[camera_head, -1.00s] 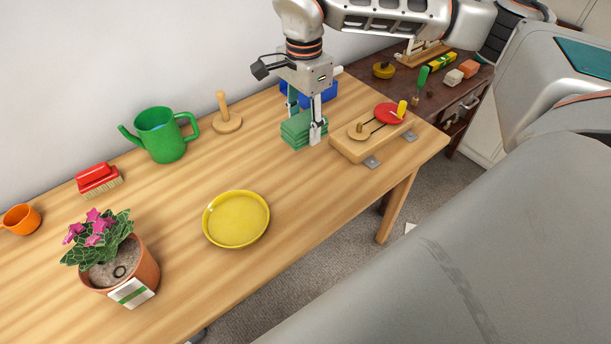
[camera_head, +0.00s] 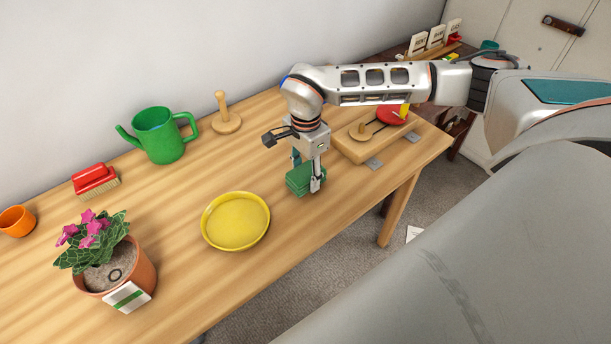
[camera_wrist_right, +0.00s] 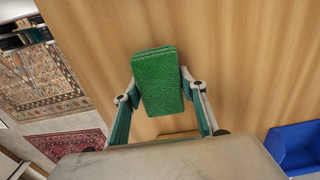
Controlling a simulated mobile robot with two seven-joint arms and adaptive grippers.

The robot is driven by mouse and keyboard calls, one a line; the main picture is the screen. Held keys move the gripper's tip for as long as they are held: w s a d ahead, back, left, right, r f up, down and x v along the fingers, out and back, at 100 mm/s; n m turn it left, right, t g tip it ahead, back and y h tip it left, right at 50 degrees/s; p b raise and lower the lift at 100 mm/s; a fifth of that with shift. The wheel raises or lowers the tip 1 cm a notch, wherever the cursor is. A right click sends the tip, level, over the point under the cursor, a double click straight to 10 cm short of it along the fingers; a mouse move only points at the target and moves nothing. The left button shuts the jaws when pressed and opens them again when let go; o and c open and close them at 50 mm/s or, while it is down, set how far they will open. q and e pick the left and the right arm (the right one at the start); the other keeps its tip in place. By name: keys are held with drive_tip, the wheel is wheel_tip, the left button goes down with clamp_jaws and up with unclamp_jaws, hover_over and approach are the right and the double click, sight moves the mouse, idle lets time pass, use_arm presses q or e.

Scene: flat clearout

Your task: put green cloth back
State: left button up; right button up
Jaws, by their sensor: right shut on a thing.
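The green cloth (camera_head: 301,182) is a folded, thick green block in the head view. My right gripper (camera_head: 305,173) points down and is shut on it. In the wrist view, the cloth (camera_wrist_right: 157,82) sits between the two fingers, above the wooden table surface. I cannot tell how high the cloth is over the table, or whether it touches it. It is right of the yellow plate (camera_head: 236,222) and left of the wooden board with a red disc. My left gripper is not in view.
The wooden board (camera_head: 358,150) is close right of the cloth. A green watering can (camera_head: 160,137), a wooden peg stand (camera_head: 226,122), a red brush (camera_head: 95,178) and a potted plant (camera_head: 105,262) stand to the left. A blue bin (camera_wrist_right: 297,148) shows in the wrist view. Table front between plate and cloth is clear.

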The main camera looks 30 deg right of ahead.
sight(306, 171)
drive_tip(key=shift+f, duration=0.3)
drive_tip(key=shift+f, duration=0.2)
drive_tip(key=o, duration=1)
wheel_tip(306, 171, up, 11)
drive_tip(key=shift+r+p, duration=0.2)
drive_tip(key=shift+p, duration=0.4)
drive_tip(key=shift+r, duration=0.5)
